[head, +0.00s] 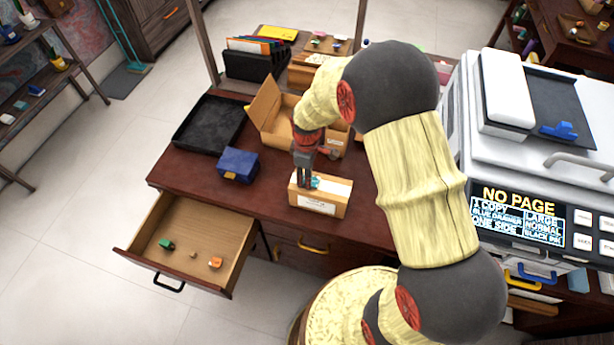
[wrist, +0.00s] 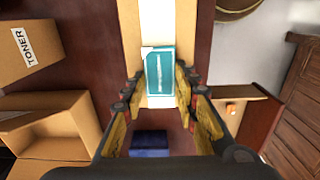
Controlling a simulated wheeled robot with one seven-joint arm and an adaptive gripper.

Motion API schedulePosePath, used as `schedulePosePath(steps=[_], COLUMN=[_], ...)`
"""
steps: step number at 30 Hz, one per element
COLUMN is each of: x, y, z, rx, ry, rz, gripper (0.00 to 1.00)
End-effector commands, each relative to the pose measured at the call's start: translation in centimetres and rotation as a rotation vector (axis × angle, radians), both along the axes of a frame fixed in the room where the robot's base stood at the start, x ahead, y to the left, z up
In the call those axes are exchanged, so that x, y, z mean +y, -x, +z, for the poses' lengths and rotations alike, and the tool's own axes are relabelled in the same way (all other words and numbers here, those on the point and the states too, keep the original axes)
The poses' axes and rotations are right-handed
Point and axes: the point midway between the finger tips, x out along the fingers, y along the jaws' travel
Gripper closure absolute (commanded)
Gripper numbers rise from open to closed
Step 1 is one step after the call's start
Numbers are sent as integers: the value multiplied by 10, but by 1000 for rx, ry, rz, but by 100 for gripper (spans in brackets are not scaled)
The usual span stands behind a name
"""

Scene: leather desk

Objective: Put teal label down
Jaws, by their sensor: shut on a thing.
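The teal label (wrist: 159,72) is a small flat teal piece with a light line along it. In the wrist view it lies between the tips of my gripper (wrist: 160,95), which is shut on it. In the head view my gripper (head: 305,182) points down over a closed cardboard box (head: 320,204) at the desk's front edge, and a bit of teal shows at its tips. The label is at or just above the box's top, over its pale strip; I cannot tell whether it touches.
An open cardboard box (head: 265,106) stands behind, with a black tray (head: 209,123) and a blue box (head: 238,165) to the left. An open drawer (head: 140,245) holds small items. A large copier (head: 520,180) stands at right. The desk's left front (head: 190,183) is clear.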

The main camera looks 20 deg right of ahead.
Motion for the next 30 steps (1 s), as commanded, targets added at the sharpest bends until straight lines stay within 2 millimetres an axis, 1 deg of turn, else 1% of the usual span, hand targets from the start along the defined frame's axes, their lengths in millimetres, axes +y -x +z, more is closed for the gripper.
schedulePosePath(steps=[1,9,10,11,15,27,30], x=[0,0,0,0,0,0,0], y=[3,6,6,6,7,5,4], z=[-7,-19,-20,-20,-20,-16,-10], rx=[6,11,12,12,14,10,9], ry=[0,0,0,0,0,0,0], rz=[0,0,0,0,0,0,0], gripper=[79,76,74,61,53,52,52])
